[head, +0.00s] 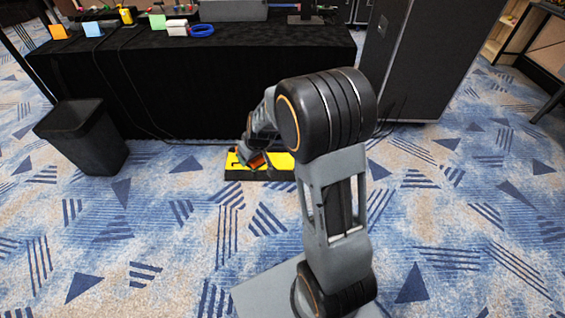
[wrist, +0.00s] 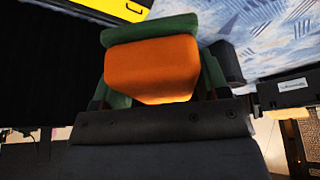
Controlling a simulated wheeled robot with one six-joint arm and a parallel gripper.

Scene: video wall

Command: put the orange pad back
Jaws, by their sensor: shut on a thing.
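My gripper (wrist: 160,75) is shut on the orange pad (wrist: 153,68), a rounded orange block with a dark green band along its far edge. Dark green parts flank it on both sides in the wrist view. In the head view my gripper (head: 255,158) is low near the floor, and the orange pad (head: 257,161) shows as a small orange patch, partly hidden by the arm. It is in front of or above a yellow and black case (head: 238,174) on the floor; I cannot tell if they touch.
A black bin (head: 82,135) stands left, a large dark case (head: 425,60) right. Patterned carpet in front is clear.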

